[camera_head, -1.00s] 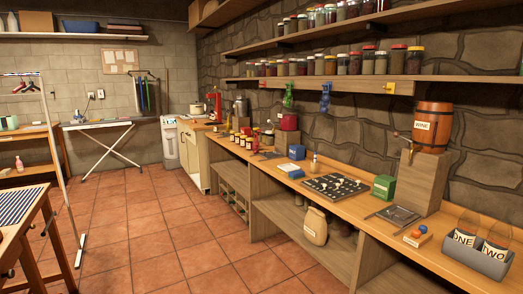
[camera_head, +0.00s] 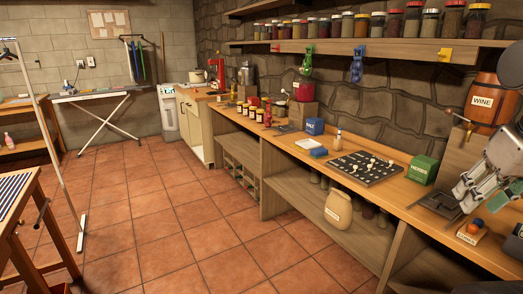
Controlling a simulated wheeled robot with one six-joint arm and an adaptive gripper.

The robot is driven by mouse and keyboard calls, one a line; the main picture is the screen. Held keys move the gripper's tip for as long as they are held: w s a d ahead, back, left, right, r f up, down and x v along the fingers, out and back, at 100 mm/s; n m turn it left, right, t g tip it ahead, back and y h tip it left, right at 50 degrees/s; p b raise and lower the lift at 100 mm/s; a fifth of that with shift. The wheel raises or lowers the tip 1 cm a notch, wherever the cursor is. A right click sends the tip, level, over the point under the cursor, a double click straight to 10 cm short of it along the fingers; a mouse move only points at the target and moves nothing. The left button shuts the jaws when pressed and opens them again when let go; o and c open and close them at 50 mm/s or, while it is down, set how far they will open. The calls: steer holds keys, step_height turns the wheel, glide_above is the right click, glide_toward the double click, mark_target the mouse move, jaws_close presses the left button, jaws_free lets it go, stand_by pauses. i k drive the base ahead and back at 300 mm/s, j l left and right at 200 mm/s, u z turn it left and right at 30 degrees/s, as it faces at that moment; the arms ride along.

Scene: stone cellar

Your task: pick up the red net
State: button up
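I cannot make out a red net for certain in the head view. A green net-like item (camera_head: 307,61) and a blue one (camera_head: 356,67) hang from coloured hooks along the lower wall shelf. A small red hook (camera_head: 275,48) to their left looks empty, and so does a yellow hook (camera_head: 444,55) to their right. My gripper (camera_head: 462,197) is at the right edge, over the counter near a dark grey tray (camera_head: 437,204). It is well apart from the hanging items. Its fingers are small and partly overlap the background, so their opening is unclear.
Jars line the shelf (camera_head: 400,49). The tiled floor (camera_head: 170,225) is open at centre left.

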mark_target(268, 119)
steer(key=i+j+u, duration=0.4)
steer(key=i, duration=0.3)
steer(key=i+u, duration=0.35)
steer(key=i, duration=0.4)
steer(key=i+z, duration=0.2)
steer(key=i, duration=0.35)
steer(key=i+j+z, duration=0.15)
steer(key=i, duration=0.35)
steer(key=i+j+z, duration=0.2)
steer(key=i, duration=0.3)
steer(key=i+j+z, duration=0.15)
steer(key=i+j, duration=0.15)
steer(key=i, duration=0.2)
